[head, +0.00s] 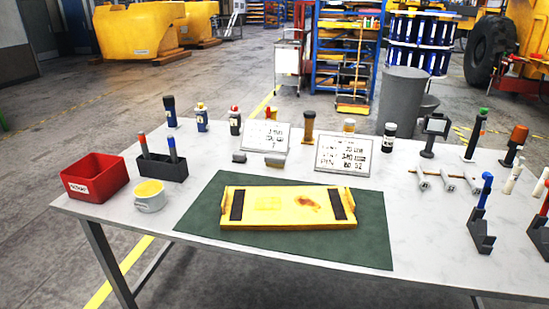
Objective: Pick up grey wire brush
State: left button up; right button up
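I cannot clearly pick out a grey wire brush. On the right of the table, several slim pale grey tools lie side by side, a left one (423,180), a middle one (448,184) and a right one (473,185). A thin brown handle-like stick shows by them, and their kind is too small to tell. A yellow casting (290,221) with two dark strips and a reddish-brown stain lies on a green mat (205,222). Neither of my grippers is in view.
A red bin (95,177), dark holder (162,168) with two markers and cup (149,196) stand left. Bottles and two sign cards (345,155) line the back. Dark stands (481,232) hold upright tools at right. Bare tabletop (225,165) shows behind the mat.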

aim_at(276, 160)
jog(key=i+j+z, duration=0.1)
jog(key=j, duration=0.25)
jog(key=i+j+z, duration=0.15)
jog(key=i+j, duration=0.15)
jog(key=i+j+z, duration=0.1)
jog(key=j, duration=0.4)
jog(key=i+j+z, duration=0.15)
jog(key=j, duration=0.3)
jog(key=i+j+z, duration=0.1)
jog(key=j, duration=0.3)
jog(key=i+j+z, duration=0.15)
jog(key=j, duration=0.3)
jog(key=i+j+z, duration=0.1)
jog(key=j, duration=0.4)
